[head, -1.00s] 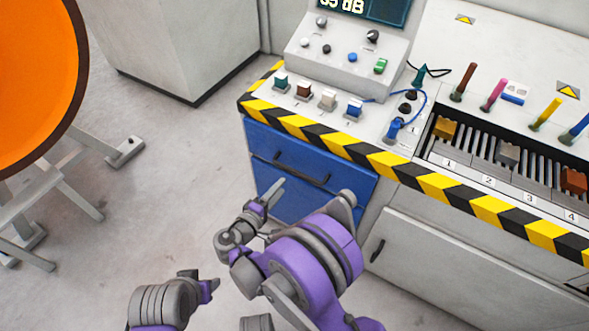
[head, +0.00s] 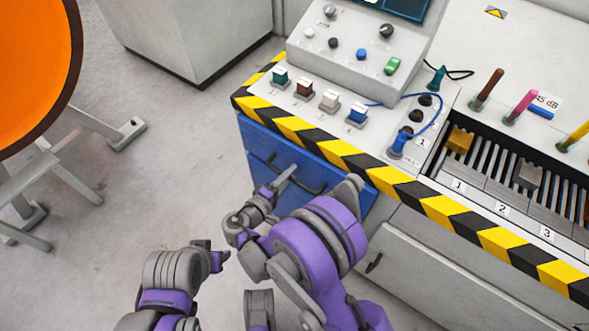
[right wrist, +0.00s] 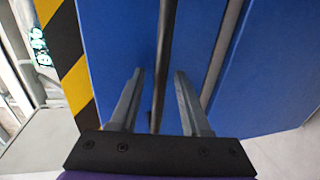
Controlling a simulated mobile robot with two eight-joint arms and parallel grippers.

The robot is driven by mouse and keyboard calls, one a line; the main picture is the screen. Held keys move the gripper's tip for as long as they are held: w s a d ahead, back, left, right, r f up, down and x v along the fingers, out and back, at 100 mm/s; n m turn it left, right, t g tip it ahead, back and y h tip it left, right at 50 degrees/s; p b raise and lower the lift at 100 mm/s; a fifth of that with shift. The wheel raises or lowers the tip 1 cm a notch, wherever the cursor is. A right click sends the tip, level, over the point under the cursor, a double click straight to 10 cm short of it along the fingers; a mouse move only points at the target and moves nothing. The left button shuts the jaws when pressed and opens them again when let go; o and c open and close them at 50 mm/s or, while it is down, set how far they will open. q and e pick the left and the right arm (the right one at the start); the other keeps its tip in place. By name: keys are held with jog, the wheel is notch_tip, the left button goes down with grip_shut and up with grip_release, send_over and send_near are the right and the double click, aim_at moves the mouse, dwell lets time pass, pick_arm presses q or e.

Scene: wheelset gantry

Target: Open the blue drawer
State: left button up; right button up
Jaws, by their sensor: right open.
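The blue drawer (head: 262,138) is in the cabinet front under the striped edge, and it looks shut. Its dark bar handle (head: 310,187) is partly hidden by my right gripper (head: 284,181). In the right wrist view the handle (right wrist: 164,62) runs between the two fingers of my right gripper (right wrist: 158,92), which are apart with a gap to each side of it. I cannot tell whether the fingertips touch the drawer face. My left gripper (head: 218,258) is low in the head view, away from the drawer; its jaws are not clear.
A yellow-black striped edge (head: 330,148) juts above the drawer, below the console top with knobs and plugs. A grey cabinet door (head: 420,275) is to the right. An orange disc (head: 30,70) on a grey stand is at the left. The floor (head: 150,190) between is clear.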

grip_shut()
dwell(0.3)
dwell(1.2)
